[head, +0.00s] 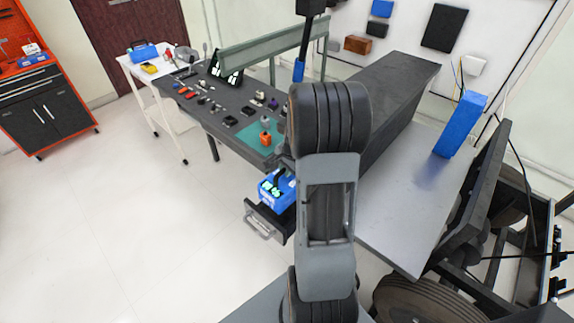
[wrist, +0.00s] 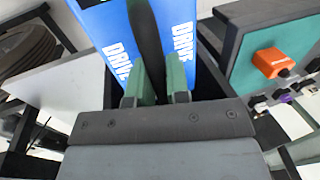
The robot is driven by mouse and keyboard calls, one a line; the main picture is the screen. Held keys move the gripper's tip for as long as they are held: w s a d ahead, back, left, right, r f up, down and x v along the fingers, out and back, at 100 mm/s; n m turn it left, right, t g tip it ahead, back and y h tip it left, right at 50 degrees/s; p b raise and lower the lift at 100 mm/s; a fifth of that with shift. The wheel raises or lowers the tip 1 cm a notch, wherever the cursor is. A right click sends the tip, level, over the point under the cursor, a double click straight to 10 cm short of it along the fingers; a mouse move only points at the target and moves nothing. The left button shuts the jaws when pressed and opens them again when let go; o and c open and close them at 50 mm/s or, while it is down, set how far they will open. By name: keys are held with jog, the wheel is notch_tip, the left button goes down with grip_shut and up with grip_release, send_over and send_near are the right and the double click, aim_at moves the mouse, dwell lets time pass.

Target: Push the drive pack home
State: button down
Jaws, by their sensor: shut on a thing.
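The drive pack is a blue box with white DRIVE lettering and a black bar down its middle. In the wrist view the drive pack (wrist: 112,25) fills the top centre. My gripper (wrist: 157,92) has its two green fingers shut on the black bar, one finger on each side. In the head view the drive pack (head: 267,197) shows left of my arm, overlapping an open drawer (head: 262,222) at the bench front. I cannot tell whether it rests in the drawer or hangs above it. My arm hides part of the pack.
A grey plate (head: 405,225) lies to the right, with a tall blue block (head: 461,124) at its far side. A wheel (head: 420,303) and dark frame bars stand at lower right. The dark bench (head: 215,104) holds several small parts and an orange piece (head: 265,139). Open floor lies left.

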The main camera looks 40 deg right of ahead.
aim_at(287, 179)
jog(key=shift+r+p, duration=0.3)
jog(key=shift+p, duration=0.05)
jog(key=shift+f+b, duration=2.55)
jog(key=shift+f, duration=0.5)
jog(key=shift+f+b, duration=1.45)
jog(key=shift+f, duration=0.4)
jog(key=c, duration=1.1)
grip_release()
jog(key=shift+o, duration=0.4)
jog(key=shift+s+f, duration=0.1)
jog(key=v, duration=0.9)
jog(key=p+v, duration=0.1)
jog(key=v, duration=0.4)
jog(key=shift+w, duration=0.3)
